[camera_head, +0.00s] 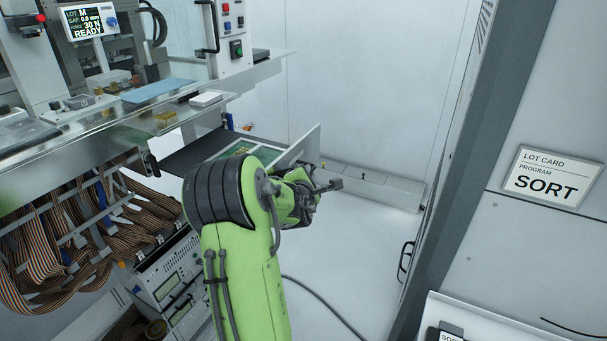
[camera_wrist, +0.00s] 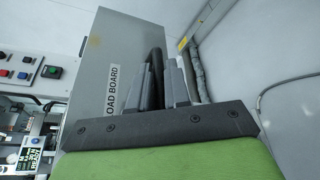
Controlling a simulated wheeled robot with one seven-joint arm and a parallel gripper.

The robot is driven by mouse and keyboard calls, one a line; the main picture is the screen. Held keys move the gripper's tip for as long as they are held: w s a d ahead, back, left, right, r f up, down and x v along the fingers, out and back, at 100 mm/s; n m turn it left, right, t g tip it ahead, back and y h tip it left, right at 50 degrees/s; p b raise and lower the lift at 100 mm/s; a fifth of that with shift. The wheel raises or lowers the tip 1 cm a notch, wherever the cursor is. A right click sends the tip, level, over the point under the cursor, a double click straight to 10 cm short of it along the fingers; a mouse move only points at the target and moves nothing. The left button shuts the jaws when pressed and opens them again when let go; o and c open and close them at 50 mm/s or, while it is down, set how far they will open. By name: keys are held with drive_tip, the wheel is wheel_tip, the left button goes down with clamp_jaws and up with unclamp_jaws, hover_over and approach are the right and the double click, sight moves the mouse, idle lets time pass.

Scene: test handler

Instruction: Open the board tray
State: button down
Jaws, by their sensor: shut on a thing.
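The board tray (camera_head: 190,158) stands out from under the bench at centre, with a green board (camera_head: 240,150) lying in it. Its pale front panel (camera_head: 311,146) faces right, partly behind my arm. In the wrist view the grey front panel (camera_wrist: 118,45) reads "LOAD BOARD", its first letter covered. My gripper (camera_wrist: 165,88) is shut on the dark tray handle (camera_wrist: 156,58) at the panel's face. The fingers hide much of the handle. In the head view my green arm hides the grip itself.
The bench (camera_head: 130,112) carries a display reading READY (camera_head: 90,22). Ribbon cables (camera_head: 70,235) hang below it, above rack instruments (camera_head: 172,285). A grey cabinet edge (camera_head: 440,200) stands right. White floor (camera_head: 345,245) is clear apart from a cable.

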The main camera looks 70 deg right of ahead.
drive_tip(key=shift+s, duration=0.1)
drive_tip(key=c, duration=1.4)
unclamp_jaws()
drive_tip(key=shift+c, duration=0.2)
drive_tip(key=shift+a, duration=0.2)
drive_tip(key=b+v, duration=0.2)
drive_tip(key=v, duration=1.3)
drive_tip(key=shift+a, duration=0.3)
drive_tip(key=shift+r, duration=0.1)
